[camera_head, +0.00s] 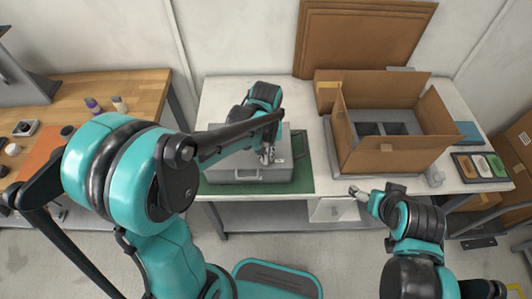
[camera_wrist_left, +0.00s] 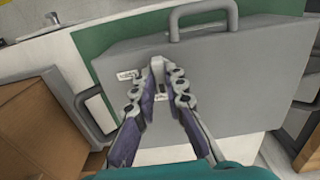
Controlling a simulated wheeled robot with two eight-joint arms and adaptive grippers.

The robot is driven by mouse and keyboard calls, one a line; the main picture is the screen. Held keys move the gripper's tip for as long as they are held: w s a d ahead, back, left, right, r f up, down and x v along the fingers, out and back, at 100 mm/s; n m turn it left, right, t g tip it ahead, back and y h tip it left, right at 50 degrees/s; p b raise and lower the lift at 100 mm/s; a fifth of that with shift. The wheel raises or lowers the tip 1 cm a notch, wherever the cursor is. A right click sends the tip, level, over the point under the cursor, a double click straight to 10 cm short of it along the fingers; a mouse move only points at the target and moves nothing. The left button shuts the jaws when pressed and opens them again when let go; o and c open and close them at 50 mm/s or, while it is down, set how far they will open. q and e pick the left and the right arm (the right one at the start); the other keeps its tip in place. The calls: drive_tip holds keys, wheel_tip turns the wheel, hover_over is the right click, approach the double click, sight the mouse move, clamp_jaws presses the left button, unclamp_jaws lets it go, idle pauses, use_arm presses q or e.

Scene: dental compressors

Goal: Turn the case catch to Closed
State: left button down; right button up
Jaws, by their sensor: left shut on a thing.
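The grey case (camera_head: 225,175) lies shut on a green mat (camera_head: 307,178) on the white table, its handle towards the table's front edge. In the left wrist view the case (camera_wrist_left: 240,65) fills the middle, with its handle at the top. My left gripper (camera_head: 268,157) reaches down onto the case. In the left wrist view its fingertips (camera_wrist_left: 157,66) are shut on the small pale case catch (camera_wrist_left: 157,61), mostly hidden between them. Small white labels lie beside and below it, too small to read. My right gripper (camera_head: 360,192) is near the front table edge, away from the case; its jaw opening is unclear.
An open cardboard box (camera_head: 395,150) with dividers stands right of the mat. A tray of coloured pieces (camera_head: 480,166) lies at the right end. A wooden bench (camera_head: 105,90) with small bottles stands at the left. A narrow strip of white tabletop behind the case is clear.

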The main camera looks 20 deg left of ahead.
use_arm(q)
drive_tip(key=c, duration=1.6)
unclamp_jaws()
drive_tip(key=shift+o, duration=0.2)
drive_tip(key=shift+r, duration=0.1)
wheel_tip(320, 180, up, 12)
drive_tip(key=m+t, duration=0.1)
drive_tip(key=t, duration=0.2)
approach(266, 156)
drive_tip(key=s+a+r, duration=0.2)
drive_tip(key=s+r, duration=0.1)
drive_tip(key=s+a+f+m+t+b, duration=0.1)
drive_tip(key=s+a+f+m+t, duration=0.1)
drive_tip(key=s+f+t, duration=0.1)
drive_tip(key=shift+s+a+t, duration=0.3)
drive_tip(key=shift+s+t, duration=0.2)
drive_tip(key=shift+s, duration=0.7)
